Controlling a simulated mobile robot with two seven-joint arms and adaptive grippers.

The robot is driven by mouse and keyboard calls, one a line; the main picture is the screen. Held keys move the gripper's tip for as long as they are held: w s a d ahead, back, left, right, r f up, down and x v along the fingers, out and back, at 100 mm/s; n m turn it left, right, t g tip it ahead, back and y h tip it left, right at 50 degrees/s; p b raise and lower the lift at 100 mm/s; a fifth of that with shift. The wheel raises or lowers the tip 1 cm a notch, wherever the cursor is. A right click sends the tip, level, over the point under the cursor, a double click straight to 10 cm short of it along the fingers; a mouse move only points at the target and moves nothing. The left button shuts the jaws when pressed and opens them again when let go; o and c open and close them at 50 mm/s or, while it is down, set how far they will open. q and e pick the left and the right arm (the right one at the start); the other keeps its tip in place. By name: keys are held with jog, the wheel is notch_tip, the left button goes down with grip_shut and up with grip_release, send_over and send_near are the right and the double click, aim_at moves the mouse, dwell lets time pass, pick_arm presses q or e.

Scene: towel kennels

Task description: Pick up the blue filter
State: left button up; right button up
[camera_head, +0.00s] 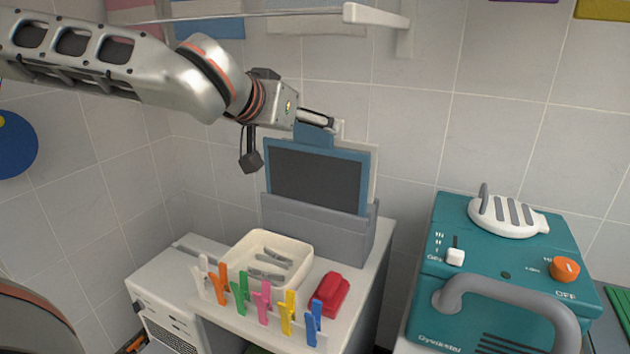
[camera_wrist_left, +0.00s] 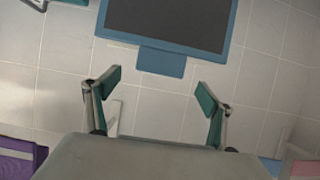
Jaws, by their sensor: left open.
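The blue filter (camera_head: 318,178), a dark panel in a blue frame with a blue top tab (camera_head: 315,136), stands upright in a grey holder (camera_head: 310,228). Its lower part is hidden in the holder. My left gripper (camera_head: 318,120) is at the tab, coming from the upper left. In the left wrist view its two green-padded fingers (camera_wrist_left: 160,86) are spread wide, and the filter's tab (camera_wrist_left: 162,62) lies centred just beyond the gap between them. I cannot tell whether a finger touches it. My right gripper is not in view.
A pale panel (camera_head: 373,172) stands behind the filter. A cream tray (camera_head: 240,256), several coloured clothespins (camera_head: 263,302) and a red object (camera_head: 331,293) are in front. A teal machine (camera_head: 480,275) stands right. A shelf (camera_head: 376,15) is above.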

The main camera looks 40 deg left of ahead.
aim_at(311, 128)
pick_arm(q)
jog(key=x, duration=0.4)
jog(key=shift+s+f+b, duration=0.1)
jog(key=shift+f+b, duration=0.05)
jog(key=shift+b, duration=0.2)
jog(key=shift+r, duration=0.25)
jog(key=c, duration=1.6)
